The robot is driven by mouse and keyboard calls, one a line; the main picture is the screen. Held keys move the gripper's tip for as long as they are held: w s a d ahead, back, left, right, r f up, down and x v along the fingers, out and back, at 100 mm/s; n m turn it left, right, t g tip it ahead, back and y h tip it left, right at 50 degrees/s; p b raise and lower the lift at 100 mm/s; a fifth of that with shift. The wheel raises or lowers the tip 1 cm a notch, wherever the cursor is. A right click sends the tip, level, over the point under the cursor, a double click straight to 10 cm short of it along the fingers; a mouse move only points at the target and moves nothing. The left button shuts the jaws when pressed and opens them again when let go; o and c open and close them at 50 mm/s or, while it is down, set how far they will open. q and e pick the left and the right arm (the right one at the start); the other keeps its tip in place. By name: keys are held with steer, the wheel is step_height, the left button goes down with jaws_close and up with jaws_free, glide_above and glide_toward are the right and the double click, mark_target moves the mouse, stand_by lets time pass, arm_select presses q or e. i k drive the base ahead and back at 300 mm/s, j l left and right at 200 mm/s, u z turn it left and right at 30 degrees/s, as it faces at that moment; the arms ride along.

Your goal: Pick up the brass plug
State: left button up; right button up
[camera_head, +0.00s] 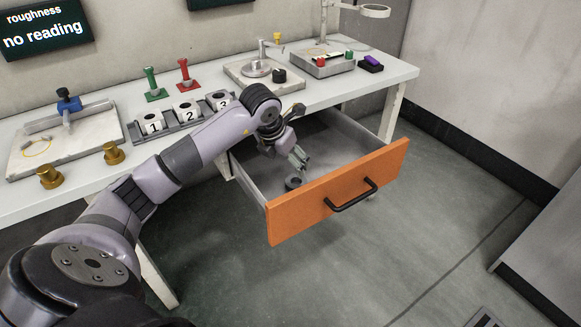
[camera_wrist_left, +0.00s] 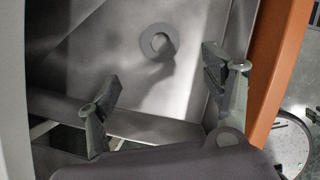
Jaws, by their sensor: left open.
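Two brass-coloured, knob-like pieces stand upright on the bench at the left: one at the front left (camera_head: 49,177), the other (camera_head: 113,154) a little to its right. I cannot tell which is the brass plug. My left gripper (camera_head: 299,160) reaches over the bench edge into the open drawer (camera_head: 337,193), far to the right of both pieces. In the left wrist view its fingers (camera_wrist_left: 163,100) are apart with nothing between them. A grey ring (camera_head: 293,183) lies on the drawer floor below it; it also shows in the left wrist view (camera_wrist_left: 173,45).
The drawer's orange front with a black handle (camera_head: 352,194) sticks out from the bench. A rack of numbered blocks (camera_head: 187,112) stands on the bench behind my left arm. Green (camera_head: 152,85) and red (camera_head: 184,75) handled tools and a blue-clamped plate (camera_head: 40,146) stand nearby.

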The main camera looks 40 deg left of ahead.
mark_target(114, 155)
steer(key=k+j, duration=0.3)
steer(key=k, duration=0.15)
steer(key=k+j, duration=0.25)
steer(key=k, duration=0.2)
